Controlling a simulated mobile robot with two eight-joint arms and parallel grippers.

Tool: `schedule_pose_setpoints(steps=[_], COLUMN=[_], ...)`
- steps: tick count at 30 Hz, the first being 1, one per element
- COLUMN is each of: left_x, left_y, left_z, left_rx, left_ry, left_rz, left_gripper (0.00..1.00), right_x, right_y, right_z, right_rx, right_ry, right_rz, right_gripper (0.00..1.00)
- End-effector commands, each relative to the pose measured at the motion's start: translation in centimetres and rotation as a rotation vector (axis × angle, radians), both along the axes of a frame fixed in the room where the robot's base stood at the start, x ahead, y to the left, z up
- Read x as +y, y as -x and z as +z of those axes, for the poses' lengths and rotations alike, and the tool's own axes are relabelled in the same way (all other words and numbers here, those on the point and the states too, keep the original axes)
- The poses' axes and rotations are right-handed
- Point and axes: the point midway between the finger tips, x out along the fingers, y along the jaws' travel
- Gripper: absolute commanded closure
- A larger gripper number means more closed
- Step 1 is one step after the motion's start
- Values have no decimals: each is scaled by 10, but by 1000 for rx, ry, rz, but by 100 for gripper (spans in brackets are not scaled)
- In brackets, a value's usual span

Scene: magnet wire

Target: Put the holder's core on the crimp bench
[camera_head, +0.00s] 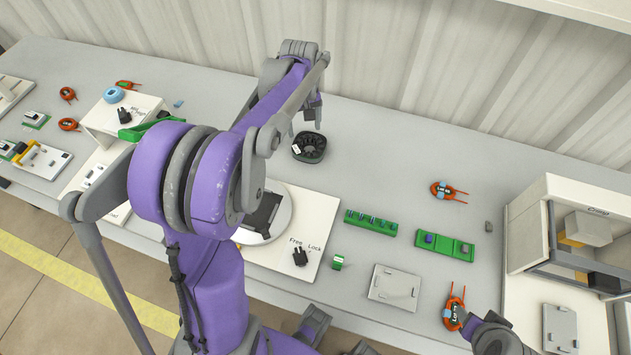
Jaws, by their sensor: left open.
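My left gripper (313,110) points down above the back middle of the table, with its jaws open. Just below it in the picture, a black ring-shaped core (310,148) with a white label stands on the table; whether the fingers touch it I cannot tell. The round white holder plate (285,215) with a dark block sits on a base marked Free and Lock, partly hidden by my purple arm. The crimp bench (540,290) is at the right, with a white open-fronted crimp machine (597,210) on it. My right gripper cannot be made out.
Green trays (370,222) (445,245), a grey plate (395,287) and orange wire rings (449,191) (455,312) lie right of centre. A white stand (100,120) is at the left. The table between the black core and the back-right ring is clear. A wall runs behind.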

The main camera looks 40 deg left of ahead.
Motion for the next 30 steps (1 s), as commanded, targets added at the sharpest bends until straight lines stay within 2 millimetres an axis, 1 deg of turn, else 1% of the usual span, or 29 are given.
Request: schedule_pose_setpoints(steps=[1,2,3,5,6,8,9,11,12,15,18,21,24,30], left_x=[-23,-36,-52,-77,-91,-112,-125,-144,-154,-176,-190,-198,-201,-202], left_y=[11,18,28,45,56,75,88,108,121,151,172,186,192,192], left_z=[9,13,19,25,28,30,30,28,26,17,7,0,-4,-4], left_rx=[-22,-36,-59,-93,-115,-149,-172,-207,-229,-281,-323,-349,-362,-365], left_ry=[-10,-18,-30,-48,-62,-82,-95,-116,-129,-162,-190,-208,-216,-219], left_rz=[-66,-109,-170,-262,-323,-414,-474,-565,-622,-749,-847,-910,-939,-945], left_gripper=[21,21,21,21,21,21,21,21,21,21,21,21,21,21], right_x=[0,0,0,0,0,0,0,0,0,0,0,0,0,0], right_y=[0,0,0,0,0,0,0,0,0,0,0,0,0,0], right_z=[0,0,0,0,0,0,0,0,0,0,0,0,0,0], right_rx=[0,0,0,0,0,0,0,0,0,0,0,0,0,0], right_ry=[0,0,0,0,0,0,0,0,0,0,0,0,0,0], right_rz=[0,0,0,0,0,0,0,0,0,0,0,0,0,0], right_gripper=[50,50,50,50,50,50,50,50,50,50,50,50,50,50])
